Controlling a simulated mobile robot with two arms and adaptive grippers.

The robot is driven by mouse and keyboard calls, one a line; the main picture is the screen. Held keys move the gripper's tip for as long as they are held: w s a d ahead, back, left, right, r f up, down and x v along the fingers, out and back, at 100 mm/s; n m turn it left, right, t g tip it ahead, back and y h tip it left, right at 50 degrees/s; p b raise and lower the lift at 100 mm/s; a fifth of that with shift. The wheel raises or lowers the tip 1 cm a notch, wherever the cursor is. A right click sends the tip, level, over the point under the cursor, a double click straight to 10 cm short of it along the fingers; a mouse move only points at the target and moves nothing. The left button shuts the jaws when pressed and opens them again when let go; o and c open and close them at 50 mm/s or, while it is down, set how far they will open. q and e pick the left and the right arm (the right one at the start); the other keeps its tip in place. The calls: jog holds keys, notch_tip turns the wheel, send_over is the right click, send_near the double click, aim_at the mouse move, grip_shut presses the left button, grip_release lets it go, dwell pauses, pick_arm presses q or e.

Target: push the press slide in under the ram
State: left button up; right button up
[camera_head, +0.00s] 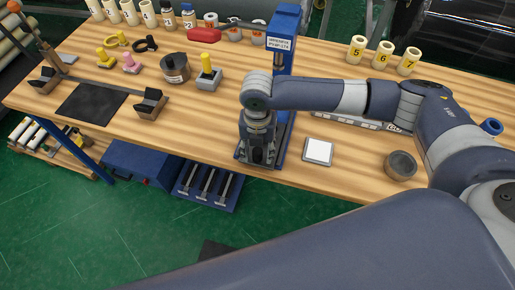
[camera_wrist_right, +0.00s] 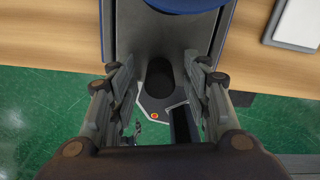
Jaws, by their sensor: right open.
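The blue press (camera_head: 285,40) stands at the table's front edge, with a label near its top and a red-handled lever (camera_head: 203,35) to its left. My right gripper (camera_head: 260,158) points down at the front of the press base and hides most of the slide in the head view. In the right wrist view the slide (camera_wrist_right: 150,104) shows as a grey plate with a dark round post and an orange dot, sticking out past the table edge. The open fingers (camera_wrist_right: 160,108) stand on either side of it; contact is unclear. My left gripper is out of view.
A white-topped square pad (camera_head: 318,151) and a round dark cup (camera_head: 400,165) are right of the press. A grey block with a yellow knob (camera_head: 207,72) and a dark round pot (camera_head: 175,68) are left. Numbered rolls (camera_head: 382,55) stand behind my arm.

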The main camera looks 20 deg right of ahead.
jog(key=shift+f, duration=0.2)
grip_shut()
jog(key=w+d, duration=0.1)
jog(key=w, duration=0.1)
jog(key=w+d, duration=0.3)
jog(key=w, duration=0.1)
jog(key=shift+w+d, duration=0.3)
jog(key=shift+w, duration=0.1)
grip_release()
